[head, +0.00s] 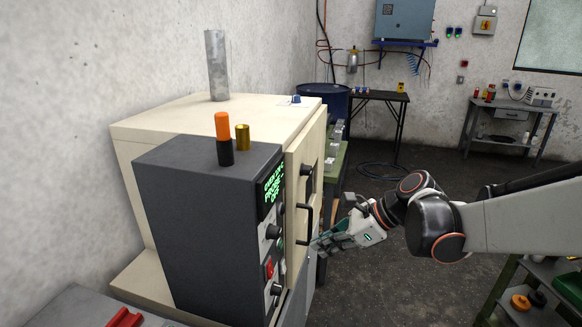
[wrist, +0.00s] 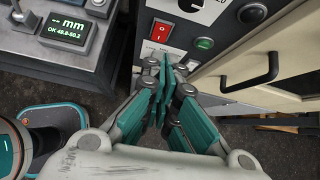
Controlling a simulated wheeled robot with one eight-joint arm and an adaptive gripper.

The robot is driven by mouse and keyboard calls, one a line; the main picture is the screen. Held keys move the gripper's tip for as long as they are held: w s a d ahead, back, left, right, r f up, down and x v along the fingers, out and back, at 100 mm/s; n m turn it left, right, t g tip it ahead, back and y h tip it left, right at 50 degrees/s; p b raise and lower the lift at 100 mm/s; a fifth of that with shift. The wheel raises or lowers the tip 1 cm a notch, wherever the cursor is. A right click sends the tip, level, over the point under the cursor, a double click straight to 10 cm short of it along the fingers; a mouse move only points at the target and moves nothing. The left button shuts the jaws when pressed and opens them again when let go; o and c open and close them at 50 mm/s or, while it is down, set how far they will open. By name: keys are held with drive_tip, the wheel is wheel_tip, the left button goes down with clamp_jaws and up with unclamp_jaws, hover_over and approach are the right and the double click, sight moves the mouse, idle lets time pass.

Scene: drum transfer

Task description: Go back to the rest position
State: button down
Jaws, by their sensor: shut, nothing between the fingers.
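My gripper (head: 322,243) is in front of the control side of a cream cabinet (head: 170,121) in the head view, below and beside its black door handle (head: 308,227). In the wrist view my gripper (wrist: 163,75) has its teal finger pads together, with nothing between them. Its tips point at a dark control panel (wrist: 180,50) with a red switch (wrist: 160,31) and a green button (wrist: 204,44). Whether the tips touch the panel I cannot tell. The cabinet's handle (wrist: 250,80) is to the right of the fingers. My arm reaches in from the right in the head view.
The grey control box (head: 205,220) bears a lit green display (head: 272,188). A gauge screen (wrist: 69,31) stands at upper left in the wrist view. A green trolley (head: 547,290) is at lower right. A blue drum (head: 322,100) and black table (head: 379,96) stand behind; open floor lies between.

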drive_tip(key=s+d+n+t+h, duration=0.1)
drive_tip(key=s+d+n+h, duration=0.2)
drive_tip(key=s+n, duration=0.3)
drive_tip(key=s+d+n+t+h, duration=0.1)
drive_tip(key=s+d+n+h, duration=0.1)
drive_tip(key=s+n, duration=0.4)
drive_tip(key=s+d+r+n+t+h+b, duration=0.1)
drive_tip(key=s+d+n+t+h, duration=0.1)
drive_tip(key=s+n, duration=0.4)
drive_tip(key=shift+s+d+n+h, duration=0.25)
drive_tip(key=shift+d+n+h, duration=0.6)
drive_tip(key=shift+n, duration=0.85)
